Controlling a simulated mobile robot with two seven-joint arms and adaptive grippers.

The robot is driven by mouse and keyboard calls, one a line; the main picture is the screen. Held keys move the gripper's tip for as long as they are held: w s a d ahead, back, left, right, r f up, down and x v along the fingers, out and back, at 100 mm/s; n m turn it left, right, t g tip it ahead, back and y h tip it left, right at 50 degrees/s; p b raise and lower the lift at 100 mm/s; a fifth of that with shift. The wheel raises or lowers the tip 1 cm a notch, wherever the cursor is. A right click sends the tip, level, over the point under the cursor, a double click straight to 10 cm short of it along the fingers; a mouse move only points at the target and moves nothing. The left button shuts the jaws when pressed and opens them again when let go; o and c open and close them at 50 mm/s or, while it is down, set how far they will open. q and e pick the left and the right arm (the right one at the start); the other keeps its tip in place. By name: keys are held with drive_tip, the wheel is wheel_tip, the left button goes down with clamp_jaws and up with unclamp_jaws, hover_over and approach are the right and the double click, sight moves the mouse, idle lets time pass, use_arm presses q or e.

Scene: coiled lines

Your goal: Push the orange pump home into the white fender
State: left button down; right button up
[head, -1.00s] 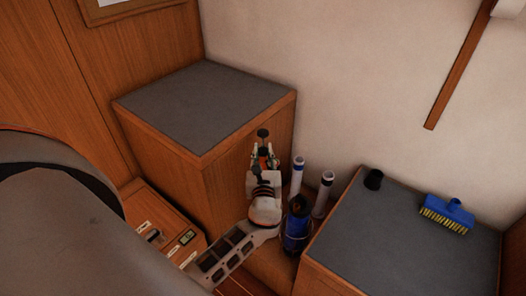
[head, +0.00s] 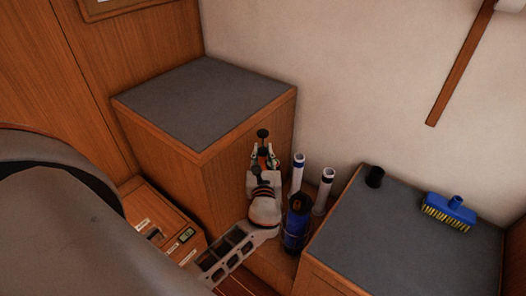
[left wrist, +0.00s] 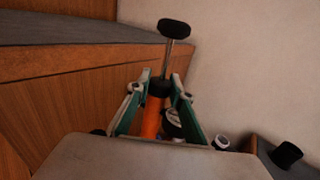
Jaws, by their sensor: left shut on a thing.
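The orange pump (left wrist: 152,117) stands nearly upright in the left wrist view, with a metal rod and a black handle (left wrist: 174,28) on top. My left gripper (left wrist: 161,86) is shut on it, with a finger on each side. In the head view the left gripper (head: 264,157) holds the pump below its black handle (head: 263,134). Two white cylinders with dark bands stand to its right, the nearer one (head: 323,192) and the farther one (head: 298,172). I cannot tell which white thing is the fender. The pump's lower end is hidden. My right gripper is not in view.
A wooden box with a grey top (head: 205,100) stands left of and behind the gripper. A blue cylinder (head: 297,225) stands just right of my wrist. A lower grey-topped box (head: 400,235) at right carries a black cup (head: 375,177) and a blue brush (head: 450,211).

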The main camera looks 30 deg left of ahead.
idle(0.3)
use_arm(q)
drive_tip(key=c, duration=1.7)
unclamp_jaws()
drive_tip(key=shift+f, duration=0.1)
drive_tip(key=shift+s, duration=0.1)
drive_tip(key=v, duration=1.2)
